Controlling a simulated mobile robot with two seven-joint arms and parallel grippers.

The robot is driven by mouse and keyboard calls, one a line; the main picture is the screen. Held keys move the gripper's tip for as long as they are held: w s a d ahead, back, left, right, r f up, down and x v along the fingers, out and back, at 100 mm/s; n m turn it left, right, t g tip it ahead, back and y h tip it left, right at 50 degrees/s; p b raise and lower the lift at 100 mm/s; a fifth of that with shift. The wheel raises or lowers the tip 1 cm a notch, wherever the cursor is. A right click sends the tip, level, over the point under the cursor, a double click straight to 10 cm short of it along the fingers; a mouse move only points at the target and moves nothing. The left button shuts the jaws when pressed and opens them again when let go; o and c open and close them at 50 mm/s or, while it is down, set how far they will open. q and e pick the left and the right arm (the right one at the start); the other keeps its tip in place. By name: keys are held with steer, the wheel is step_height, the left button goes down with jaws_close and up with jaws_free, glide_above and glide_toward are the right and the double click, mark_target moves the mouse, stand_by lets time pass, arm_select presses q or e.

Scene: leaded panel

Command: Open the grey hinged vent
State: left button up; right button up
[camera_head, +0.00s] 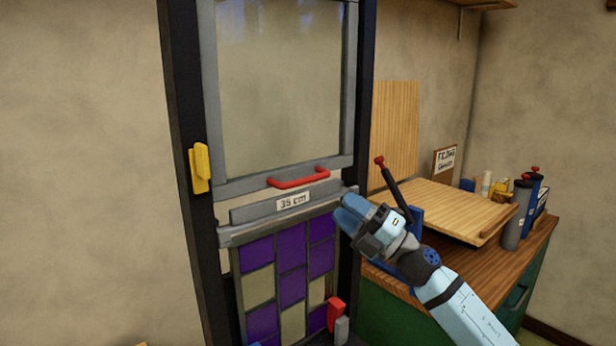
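The grey hinged vent (209,95) is a grey-framed pane in the upper part of a tall dark frame. A red handle (299,178) is on its bottom rail. A beige strip shows between that rail and a grey bar labelled "35 cm" (262,208); I cannot tell whether the vent is ajar. A yellow latch-like piece (200,167) is on the left dark post. My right gripper (345,214) is at the right end of the grey bar, below and right of the red handle, and apart from the handle. Its finger gap is not clear. My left gripper is out of view.
A purple and cream leaded panel (290,254) fills the lower frame. Red (335,313) and grey blocks are at its lower right. Right of the dark post (357,100), a wooden bench (528,240) holds a tilted board (447,208), a red-knobbed lever (391,183) and several bottles.

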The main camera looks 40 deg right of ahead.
mark_target(308, 181)
steer(key=p+x, duration=0.3)
steer(key=x, duration=0.6)
steer(key=shift+w+r, duration=0.1)
steer(key=shift+r, duration=0.05)
steer(key=shift+w+a+r, duration=0.1)
steer(key=shift+w+a, duration=0.15)
steer(key=shift+c, duration=0.3)
jaws_close()
